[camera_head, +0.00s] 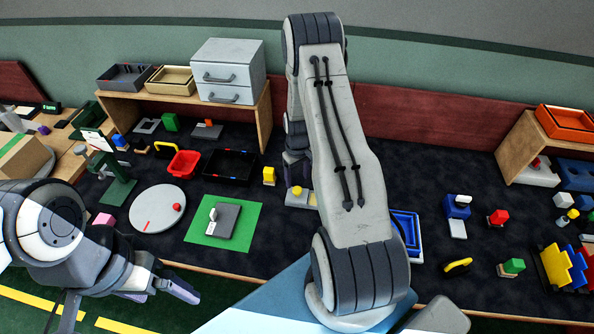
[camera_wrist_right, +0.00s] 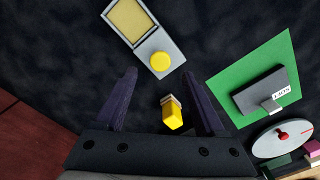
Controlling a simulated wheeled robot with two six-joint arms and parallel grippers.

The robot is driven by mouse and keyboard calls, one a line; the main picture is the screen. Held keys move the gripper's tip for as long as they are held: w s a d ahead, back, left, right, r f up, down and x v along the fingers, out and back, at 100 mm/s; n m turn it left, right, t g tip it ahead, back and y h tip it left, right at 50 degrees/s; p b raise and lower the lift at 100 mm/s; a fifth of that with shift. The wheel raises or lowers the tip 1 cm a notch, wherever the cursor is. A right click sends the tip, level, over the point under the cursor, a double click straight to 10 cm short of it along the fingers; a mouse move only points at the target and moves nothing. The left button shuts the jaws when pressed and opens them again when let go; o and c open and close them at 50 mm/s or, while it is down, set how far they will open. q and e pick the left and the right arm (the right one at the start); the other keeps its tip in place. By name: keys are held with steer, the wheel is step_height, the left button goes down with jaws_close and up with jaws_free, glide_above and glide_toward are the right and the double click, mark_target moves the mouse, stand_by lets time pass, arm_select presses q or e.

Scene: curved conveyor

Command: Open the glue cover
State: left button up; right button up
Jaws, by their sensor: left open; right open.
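A small yellow block-like item (camera_wrist_right: 172,112) with a pale band at one end lies between and beyond my right fingers in the right wrist view. It also stands on the dark table in the head view (camera_head: 269,175). A grey holder with a round yellow knob (camera_wrist_right: 160,61) and a framed yellow square (camera_wrist_right: 131,20) lies past the fingertips. I cannot tell which one is the glue. My right gripper (camera_wrist_right: 157,74) is open and empty above the table; my arm mostly hides it in the head view. My left gripper (camera_head: 185,291) is low at the left, with nothing visible in it.
A green mat (camera_head: 248,214) with a grey labelled box (camera_head: 226,219) lies left of the right arm. A white turntable (camera_head: 150,213), red bin (camera_head: 183,164) and black tray (camera_head: 233,166) are nearby. A wooden shelf (camera_head: 266,116) stands behind. Several small parts crowd the right side.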

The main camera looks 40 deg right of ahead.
mark_target(296, 190)
steer(key=shift+r+b, duration=0.4)
steer(key=shift+r, duration=2.2)
steer(key=s+a+r+n, duration=0.1)
steer(key=a+r+n, duration=0.1)
steer(key=a+r, duration=0.65)
steer(key=s+a+r+n, duration=0.15)
steer(key=a+r, duration=0.35)
steer(key=a, duration=0.7)
steer(key=s+a+r+n, duration=0.1)
steer(key=s+a+r, duration=0.2)
steer(key=s, duration=0.4)
steer(key=s+a+r+n, duration=0.1)
steer(key=s+a+r, duration=0.1)
steer(key=s+a, duration=0.3)
steer(key=s+a+r+n+y, duration=0.1)
steer(key=s+a+r+n, duration=0.1)
steer(key=s, duration=0.7)
steer(key=shift+s+a+r, duration=0.4)
steer(key=shift+a+r, duration=0.4)
steer(key=shift+a, duration=0.2)
